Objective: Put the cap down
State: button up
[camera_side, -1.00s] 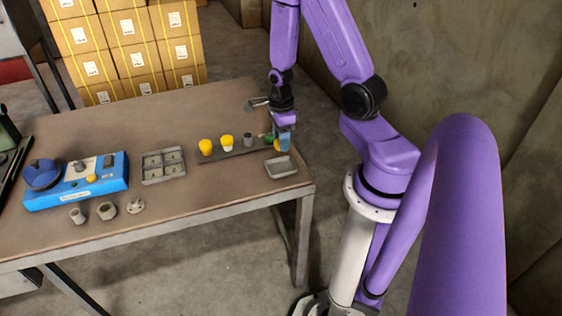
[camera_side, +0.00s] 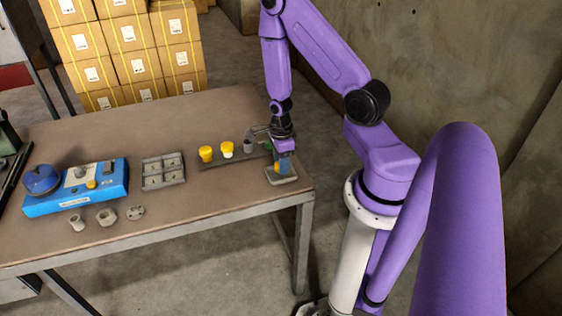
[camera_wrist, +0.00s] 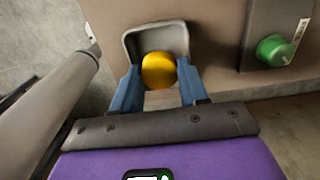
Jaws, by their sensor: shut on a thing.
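A yellow cap (camera_wrist: 158,70) is between the two blue fingers of my gripper (camera_wrist: 159,82) in the wrist view. The gripper is shut on it. The cap shows over a small grey tray (camera_wrist: 131,45) and hides part of the tray's floor. In the side view the gripper (camera_side: 281,168) is low over the same tray (camera_side: 291,179) at the table's right end. The fingers hide much of the cap there. I cannot tell whether the cap touches the tray floor.
A dark strip (camera_side: 232,156) left of the tray bears two yellow-topped pieces (camera_side: 206,154) and a grey piece. A green knob-like piece (camera_wrist: 275,50) sits on it near my gripper. Further left are a compartment tray (camera_side: 164,171) and a blue box (camera_side: 75,187).

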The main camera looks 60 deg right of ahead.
jog(key=shift+f, duration=0.4)
jog(key=shift+f, duration=0.2)
jog(key=o, duration=1.1)
jog(key=shift+c, duration=0.2)
